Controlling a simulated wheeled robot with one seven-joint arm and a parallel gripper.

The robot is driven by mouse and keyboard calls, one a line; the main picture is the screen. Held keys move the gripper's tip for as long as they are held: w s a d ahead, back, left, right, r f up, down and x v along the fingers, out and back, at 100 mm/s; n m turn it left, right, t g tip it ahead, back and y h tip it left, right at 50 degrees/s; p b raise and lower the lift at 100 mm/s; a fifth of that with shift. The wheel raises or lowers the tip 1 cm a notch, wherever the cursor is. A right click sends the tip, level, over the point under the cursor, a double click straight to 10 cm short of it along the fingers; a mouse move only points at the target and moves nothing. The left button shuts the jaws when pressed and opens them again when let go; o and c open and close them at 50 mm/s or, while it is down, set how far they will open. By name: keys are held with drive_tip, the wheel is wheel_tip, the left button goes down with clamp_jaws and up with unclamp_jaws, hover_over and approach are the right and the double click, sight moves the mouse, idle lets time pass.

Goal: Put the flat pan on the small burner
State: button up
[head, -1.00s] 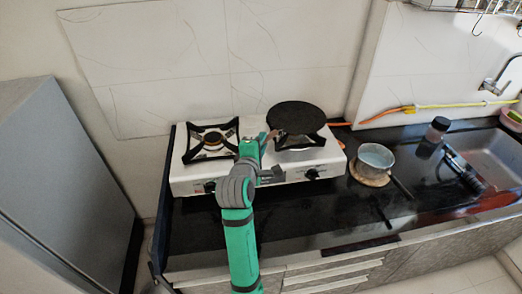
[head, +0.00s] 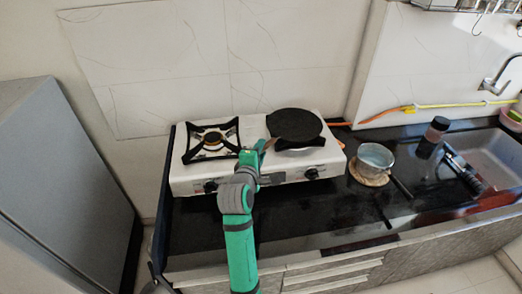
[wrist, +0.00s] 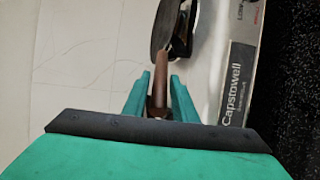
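The flat pan (head: 295,124) is a black round disc with a brown handle. In the head view it is over the right burner of the white stove (head: 222,178), low against it and hiding most of that burner. The left burner (head: 212,141) is bare, with a black square grate. My green gripper (head: 262,146) is at the pan's handle, at the front left of the pan. In the wrist view the handle (wrist: 160,88) runs between my two fingers (wrist: 160,76), which are close around it. Whether the pan rests fully on the grate is hard to tell.
A metal pot (head: 375,156) stands on a round brown mat right of the stove. A dark bottle (head: 432,137) stands near the sink (head: 492,150). A grey cabinet (head: 65,170) is at the left. The tiled wall is close behind the stove.

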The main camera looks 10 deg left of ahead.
drive_tip(key=shift+o, duration=0.6)
drive_tip(key=shift+r, duration=0.1)
drive_tip(key=v, duration=1.2)
drive_tip(key=s+d+f+m+y, duration=0.1)
drive_tip(key=s+d+f+m, duration=0.25)
drive_tip(key=s+f, duration=0.6)
drive_tip(key=s+d+f+m+y, duration=0.15)
drive_tip(key=s+f+m, duration=0.25)
drive_tip(key=s+f, duration=0.55)
drive_tip(key=s+d+m, duration=0.3)
drive_tip(key=s+m, duration=0.2)
drive_tip(key=s, duration=0.6)
drive_tip(key=s+d+m, duration=0.3)
drive_tip(key=s+m, duration=0.2)
drive_tip(key=s, duration=0.6)
drive_tip(key=shift+r+m+h, duration=0.35)
drive_tip(key=shift+h, duration=0.1)
